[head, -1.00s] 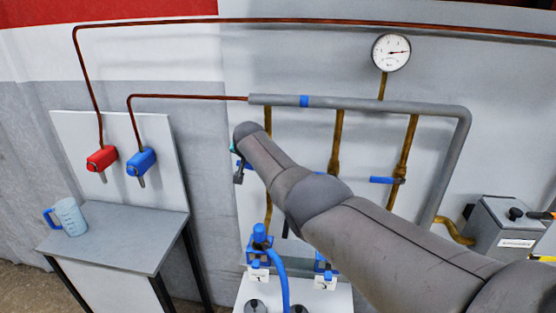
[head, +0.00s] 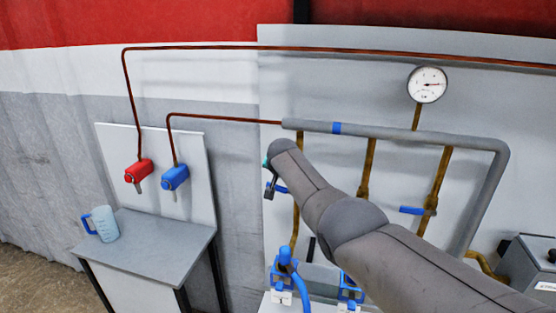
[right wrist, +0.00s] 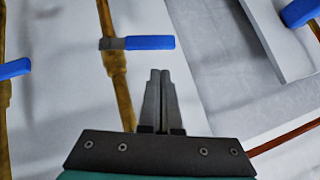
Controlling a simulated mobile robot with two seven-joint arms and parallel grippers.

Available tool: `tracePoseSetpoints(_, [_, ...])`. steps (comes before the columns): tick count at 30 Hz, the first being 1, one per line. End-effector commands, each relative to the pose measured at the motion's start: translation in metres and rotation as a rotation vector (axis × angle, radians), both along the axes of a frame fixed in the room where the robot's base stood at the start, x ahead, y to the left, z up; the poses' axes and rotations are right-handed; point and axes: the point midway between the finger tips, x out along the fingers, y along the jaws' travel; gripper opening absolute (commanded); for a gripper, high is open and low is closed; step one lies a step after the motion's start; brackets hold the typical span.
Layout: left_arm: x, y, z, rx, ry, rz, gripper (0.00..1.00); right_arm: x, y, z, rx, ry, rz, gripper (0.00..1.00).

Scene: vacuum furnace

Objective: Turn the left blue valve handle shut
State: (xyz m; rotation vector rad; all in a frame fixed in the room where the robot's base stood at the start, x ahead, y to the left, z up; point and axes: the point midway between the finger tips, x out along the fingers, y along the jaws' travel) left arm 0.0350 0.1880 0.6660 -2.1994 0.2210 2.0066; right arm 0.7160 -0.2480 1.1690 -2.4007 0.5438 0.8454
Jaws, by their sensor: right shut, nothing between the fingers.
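The left blue valve handle (head: 281,189) sits on the left brass pipe, partly hidden by my right arm in the head view. In the right wrist view the handle (right wrist: 150,43) lies crosswise to its pipe, free of the fingers. My right gripper (head: 269,190) is by the handle's left end in the head view. In the right wrist view its fingers (right wrist: 160,74) are shut and empty, with their tips just below the handle in the picture. I cannot tell whether they touch it. My left gripper is not in view.
Another blue handle (head: 412,210) is on the right brass pipe. A gauge (head: 428,84) is above. At left are a red valve (head: 139,172), a blue valve (head: 175,178) and a jug (head: 104,223) on a small table (head: 160,240). Blue fittings (head: 285,268) stand below my arm.

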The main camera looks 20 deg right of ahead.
Motion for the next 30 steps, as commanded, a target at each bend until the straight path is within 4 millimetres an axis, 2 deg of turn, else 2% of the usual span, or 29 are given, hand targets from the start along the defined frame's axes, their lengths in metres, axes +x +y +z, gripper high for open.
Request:
tracePoseSetpoints(1, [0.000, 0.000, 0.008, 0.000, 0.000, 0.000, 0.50, 0.000, -0.002, 0.009, 0.000, -0.001, -0.001, 0.00])
tracePoseSetpoints(9, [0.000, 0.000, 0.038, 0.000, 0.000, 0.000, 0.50, -0.002, -0.014, 0.037, -0.001, -0.001, 0.000, 0.00])
tracePoseSetpoints(21, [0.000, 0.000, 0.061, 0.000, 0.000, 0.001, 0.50, -0.019, -0.007, 0.052, 0.000, -0.002, 0.002, 0.00])
tracePoseSetpoints(30, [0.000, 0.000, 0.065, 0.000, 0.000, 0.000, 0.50, -0.035, -0.001, 0.066, 0.000, -0.002, 0.002, 0.00])
